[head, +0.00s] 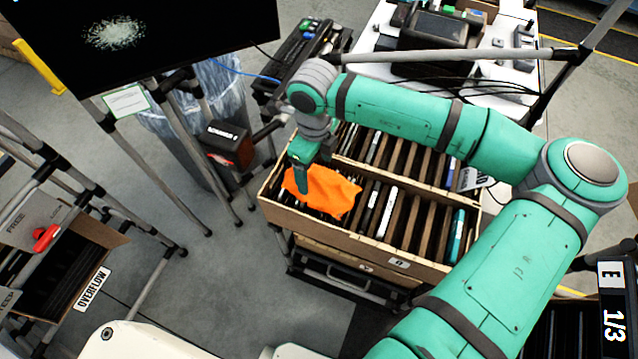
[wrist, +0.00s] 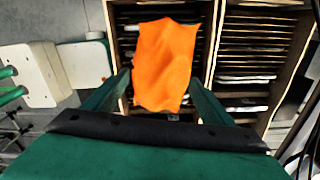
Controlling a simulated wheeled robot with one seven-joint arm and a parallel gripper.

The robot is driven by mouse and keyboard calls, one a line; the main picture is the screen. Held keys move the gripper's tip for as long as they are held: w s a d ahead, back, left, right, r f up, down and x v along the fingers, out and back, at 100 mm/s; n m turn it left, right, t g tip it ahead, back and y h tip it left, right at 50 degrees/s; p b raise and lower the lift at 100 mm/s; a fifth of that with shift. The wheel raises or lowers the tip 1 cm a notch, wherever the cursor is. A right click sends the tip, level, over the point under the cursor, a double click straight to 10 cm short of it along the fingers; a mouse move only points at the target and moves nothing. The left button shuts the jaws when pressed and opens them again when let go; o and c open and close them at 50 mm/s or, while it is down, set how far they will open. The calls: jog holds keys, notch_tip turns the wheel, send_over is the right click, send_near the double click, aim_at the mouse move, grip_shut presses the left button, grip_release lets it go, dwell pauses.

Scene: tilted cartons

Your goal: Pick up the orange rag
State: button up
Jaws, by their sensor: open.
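The orange rag (head: 322,191) lies crumpled over the slots at the left end of a wooden carton (head: 350,240) in the head view. In the wrist view the rag (wrist: 165,64) is in the middle, just beyond and partly between my fingers. My gripper (wrist: 160,88) is open, with one finger at each side of the rag. In the head view my gripper (head: 301,180) points down at the rag's left part and hides some of it. I cannot tell whether the fingers touch the rag.
The carton holds several thin upright items in slots, with a second row behind a divider. A bin with a clear liner (head: 190,120) and a dark box (head: 228,145) stand to the left. An overflow rack (head: 60,260) is at the far left. A cluttered white table (head: 480,60) is behind.

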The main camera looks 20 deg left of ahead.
aim_at(320, 183)
jog(key=shift+w+d+f, duration=0.1)
jog(key=shift+d+f, duration=0.05)
jog(key=shift+f, duration=0.7)
jog(key=shift+d+f, duration=0.2)
jog(key=shift+f, duration=0.7)
jog(key=shift+w+d+f, duration=0.1)
jog(key=shift+d+f, duration=0.05)
jog(key=shift+f, duration=0.7)
jog(key=c, duration=1.1)
jog(key=shift+c, duration=0.3)
